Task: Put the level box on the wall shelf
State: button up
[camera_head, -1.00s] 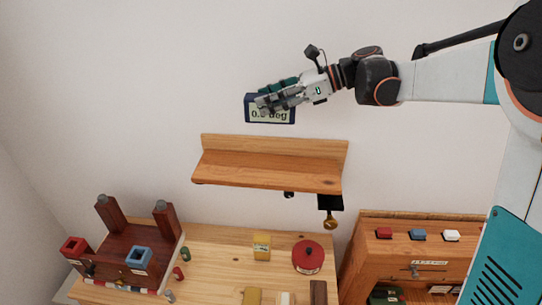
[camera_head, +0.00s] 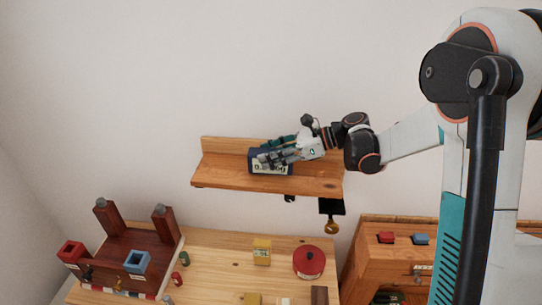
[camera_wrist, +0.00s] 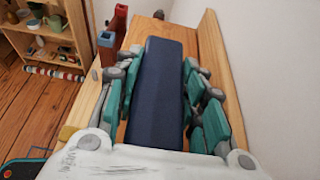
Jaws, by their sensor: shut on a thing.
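The level box (camera_head: 256,163) is a dark blue block with a pale display face, seen in the head view at the middle of the wooden wall shelf (camera_head: 222,174). My gripper (camera_head: 272,158) is shut on it from the right, with fingers across its front and top. The box appears upright and at the shelf board; whether its underside touches the board cannot be told. In the wrist view the dark blue box (camera_wrist: 158,95) lies between the teal finger pads, with the shelf wood (camera_wrist: 212,50) beyond and beside it.
Below is a wooden table (camera_head: 215,262) with a dark red brace stand (camera_head: 128,250), a yellow block (camera_head: 262,251) and a round red tin (camera_head: 308,262). A wooden cabinet (camera_head: 385,262) stands at the right. The shelf's left end is bare.

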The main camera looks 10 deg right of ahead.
jog(key=shift+f, duration=0.25)
jog(key=shift+f, duration=0.15)
jog(key=o, duration=1.2)
jog(key=shift+r, duration=0.25)
jog(key=shift+d+r, duration=0.2)
jog(key=shift+d, duration=0.05)
jog(key=v, duration=1.1)
jog(key=shift+s+d, duration=0.15)
jog(key=shift+d, duration=0.05)
